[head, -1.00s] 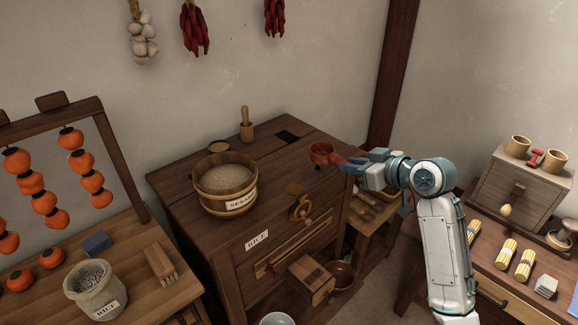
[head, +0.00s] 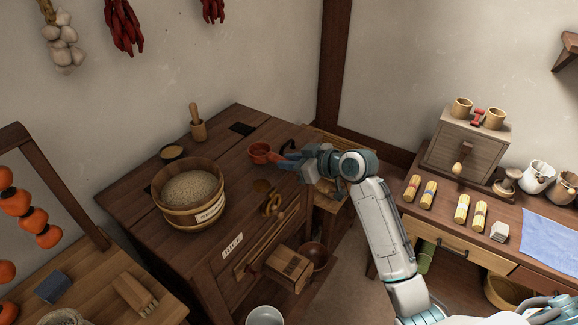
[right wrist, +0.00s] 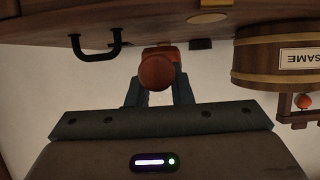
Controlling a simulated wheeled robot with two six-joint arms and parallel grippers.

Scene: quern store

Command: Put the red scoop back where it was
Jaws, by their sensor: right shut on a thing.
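The red scoop (head: 260,152) is a small round-bowled scoop over the right part of the dark wooden chest top (head: 225,150). My right gripper (head: 288,162) reaches in from the right and is shut on the scoop's handle. In the right wrist view the scoop (right wrist: 156,72) sits between my two fingers, its rounded end toward the camera. I cannot tell whether its bowl touches the chest top. My left gripper is not in view.
A sesame tub (head: 180,215) stands left of the scoop, with a wooden pestle (head: 198,128) behind it. A side table with a small drawer box (head: 465,150) stands at right.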

